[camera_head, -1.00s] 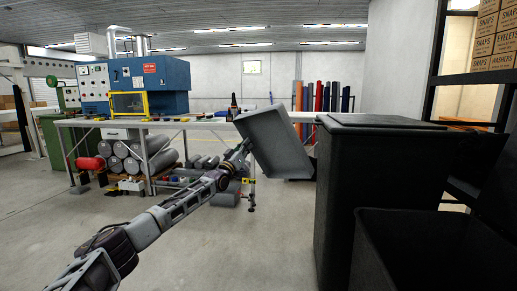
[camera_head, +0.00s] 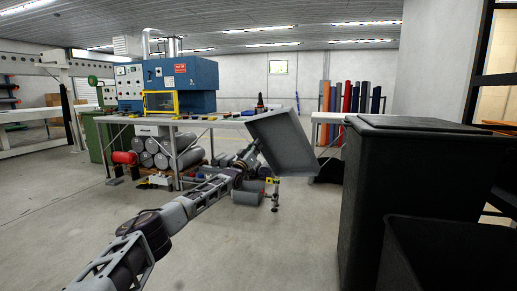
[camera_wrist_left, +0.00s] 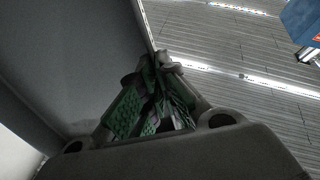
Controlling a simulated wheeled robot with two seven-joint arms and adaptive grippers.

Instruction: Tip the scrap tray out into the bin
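The grey scrap tray (camera_head: 284,142) is held up in the air, steeply tilted, with its hollow side facing me. No scrap shows in it. My left gripper (camera_head: 255,150) is at the tray's left edge. In the left wrist view the green-padded fingers of the left gripper (camera_wrist_left: 158,80) are closed on the rim of the tray (camera_wrist_left: 75,60). An open black bin (camera_head: 450,255) stands at the lower right; its inside is dark. A taller black bin with a lid (camera_head: 410,180) stands behind it. The tray is left of both bins and apart from them. My right gripper is out of view.
A long workbench (camera_head: 215,124) stands behind the tray, with a blue machine (camera_head: 190,85) on it and grey rolls (camera_head: 175,152) beneath. Coloured rolls (camera_head: 345,97) stand at the back wall.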

